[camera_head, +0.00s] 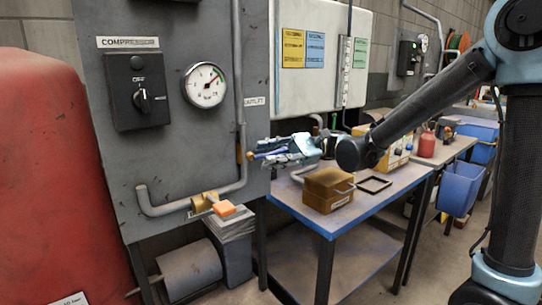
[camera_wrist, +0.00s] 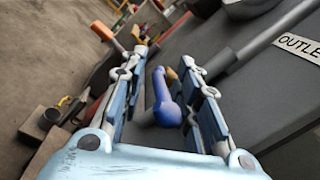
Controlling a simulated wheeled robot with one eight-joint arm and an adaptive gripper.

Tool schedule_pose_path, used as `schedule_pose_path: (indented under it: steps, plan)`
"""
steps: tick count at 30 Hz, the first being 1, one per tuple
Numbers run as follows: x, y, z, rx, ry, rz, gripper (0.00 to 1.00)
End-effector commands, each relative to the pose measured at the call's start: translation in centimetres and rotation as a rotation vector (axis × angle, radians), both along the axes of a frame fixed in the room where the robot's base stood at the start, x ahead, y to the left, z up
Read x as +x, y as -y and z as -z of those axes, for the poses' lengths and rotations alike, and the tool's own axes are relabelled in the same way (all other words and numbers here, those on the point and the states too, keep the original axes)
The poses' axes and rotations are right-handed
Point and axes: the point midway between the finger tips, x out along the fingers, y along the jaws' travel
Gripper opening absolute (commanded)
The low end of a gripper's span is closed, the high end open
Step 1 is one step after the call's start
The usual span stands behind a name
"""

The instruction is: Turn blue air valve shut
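The blue air valve handle (camera_wrist: 164,100) shows in the wrist view between my two fingers, with a brass-coloured part by its far end. A gap shows between the handle and the left finger; the right finger is close to it, and I cannot tell whether they touch. My gripper (camera_wrist: 163,58) is open. In the head view my gripper (camera_head: 272,148) is at the right edge of the grey panel, by the vertical pipe. A bit of blue (camera_head: 266,154) shows among the fingers there; the fingers hide most of the valve.
The grey panel (camera_head: 190,140) carries a pressure gauge (camera_head: 205,85), a compressor switch (camera_head: 139,90) and an outlet label (camera_head: 255,101). An orange-handled valve (camera_head: 224,208) sits on the lower pipe. A blue-edged table (camera_head: 345,222) with a brown box (camera_head: 328,190) stands below my gripper. A red tank (camera_head: 50,180) is at left.

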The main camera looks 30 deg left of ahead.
Motion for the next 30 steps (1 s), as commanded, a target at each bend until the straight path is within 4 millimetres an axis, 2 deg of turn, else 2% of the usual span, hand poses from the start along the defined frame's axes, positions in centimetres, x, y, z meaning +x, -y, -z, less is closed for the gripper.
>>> schedule_pose_path:
  steps: [8, 24, 30]
  plan:
    - [0.8, 0.3, 0.1, 0.000, 0.001, -0.002, 0.30]
    - [8.3, 4.2, 0.7, 0.000, 0.000, 0.000, 0.30]
    - [10.1, 5.2, 0.8, 0.000, 0.000, 0.000, 0.30]
